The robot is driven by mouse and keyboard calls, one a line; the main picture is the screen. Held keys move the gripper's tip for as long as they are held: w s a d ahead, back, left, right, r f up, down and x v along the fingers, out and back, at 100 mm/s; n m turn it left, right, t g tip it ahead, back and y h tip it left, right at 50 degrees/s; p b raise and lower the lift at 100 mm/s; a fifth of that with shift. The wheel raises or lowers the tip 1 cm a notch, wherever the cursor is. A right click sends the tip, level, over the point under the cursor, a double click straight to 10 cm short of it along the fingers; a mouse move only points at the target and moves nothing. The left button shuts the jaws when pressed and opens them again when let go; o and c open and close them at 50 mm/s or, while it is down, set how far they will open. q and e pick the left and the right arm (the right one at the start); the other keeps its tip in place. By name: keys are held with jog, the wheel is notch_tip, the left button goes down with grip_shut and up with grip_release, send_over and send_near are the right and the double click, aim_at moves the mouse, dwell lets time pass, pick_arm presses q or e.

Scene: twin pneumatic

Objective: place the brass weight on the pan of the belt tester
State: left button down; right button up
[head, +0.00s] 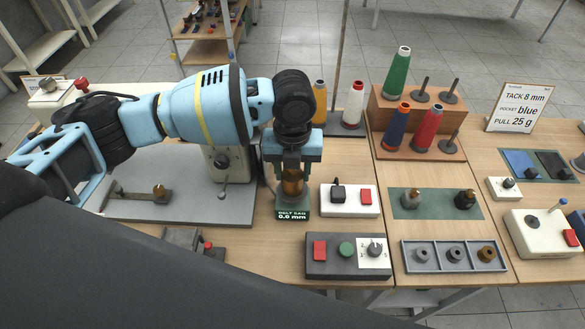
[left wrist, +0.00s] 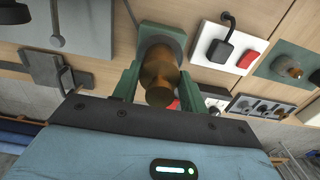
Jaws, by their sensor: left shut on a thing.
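My left gripper (head: 292,165) points down over the belt tester (head: 293,211), a small dark green unit whose label reads "BELT SAG 0.0 mm". The gripper is shut on the brass weight (head: 292,186), which hangs upright between the fingers. In the left wrist view the brass weight (left wrist: 160,75) sits between the green fingers, with the belt tester's dark green and grey top (left wrist: 162,33) behind it. The pan is mostly hidden by the weight and gripper, and I cannot tell whether the weight touches it. My right gripper is not in view.
A white switch box (head: 350,199) stands close right of the tester, and a dark control box (head: 347,257) stands in front. A green mat (head: 437,204) with two small weights and a grey socket tray (head: 452,268) lie further right. A grey plate (head: 230,207) lies left.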

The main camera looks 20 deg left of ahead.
pick_arm(q)
jog(key=c, duration=0.8)
grip_release()
jog(key=shift+f, duration=0.1)
jog(key=shift+o, duration=0.2)
notch_tip(320, 180, up, 12)
jog(key=shift+r, duration=0.15)
